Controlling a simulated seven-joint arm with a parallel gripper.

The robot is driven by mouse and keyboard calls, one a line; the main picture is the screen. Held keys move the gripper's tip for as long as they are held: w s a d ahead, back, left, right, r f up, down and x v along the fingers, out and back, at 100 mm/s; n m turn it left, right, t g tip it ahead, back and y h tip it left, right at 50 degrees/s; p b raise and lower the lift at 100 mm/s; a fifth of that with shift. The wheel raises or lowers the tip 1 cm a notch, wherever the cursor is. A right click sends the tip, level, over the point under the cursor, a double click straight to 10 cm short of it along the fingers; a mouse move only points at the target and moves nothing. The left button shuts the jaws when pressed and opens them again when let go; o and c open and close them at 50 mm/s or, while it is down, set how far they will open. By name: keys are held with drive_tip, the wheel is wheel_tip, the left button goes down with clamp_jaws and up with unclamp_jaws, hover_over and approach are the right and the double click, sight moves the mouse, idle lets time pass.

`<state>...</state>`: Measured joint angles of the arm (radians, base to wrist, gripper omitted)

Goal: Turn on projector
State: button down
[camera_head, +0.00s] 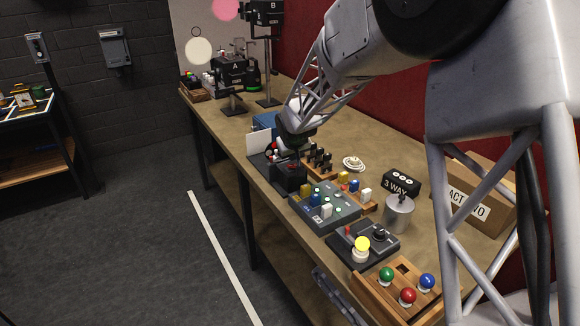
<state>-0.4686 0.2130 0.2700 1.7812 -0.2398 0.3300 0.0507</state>
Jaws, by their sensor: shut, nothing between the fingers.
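My gripper (287,152) is shut and empty. It points down over a dark control box (287,178) with small red parts, on the left side of the wooden workbench. I cannot tell whether the fingertips touch the box. At the far end of the bench stands a black projector-like device (235,72) on a stand. A second black device marked B (266,18) sits higher on a pole behind it. Which of them is the projector is not clear. The pale panel behind shows a cream disc (199,50) and a pink disc (225,8).
A metal canister (398,214) and a cardboard box (475,196) stand at right.

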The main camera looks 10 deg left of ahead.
drive_tip(key=shift+s+a+f, duration=0.2)
drive_tip(key=shift+f, duration=0.5)
idle(1.2)
drive_tip(key=shift+d+r, duration=0.1)
drive_tip(key=shift+r, duration=0.1)
idle(0.3)
drive_tip(key=shift+w+d+r, duration=0.15)
drive_tip(key=shift+w+r, duration=0.05)
drive_tip(key=shift+r, duration=0.35)
drive_tip(key=shift+w+d+r, duration=0.2)
drive_tip(key=shift+r, duration=0.55)
drive_tip(key=shift+w+d+r, duration=0.25)
drive_tip(key=shift+r, duration=0.55)
drive_tip(key=shift+w+d+r, duration=0.2)
drive_tip(key=shift+r, duration=0.55)
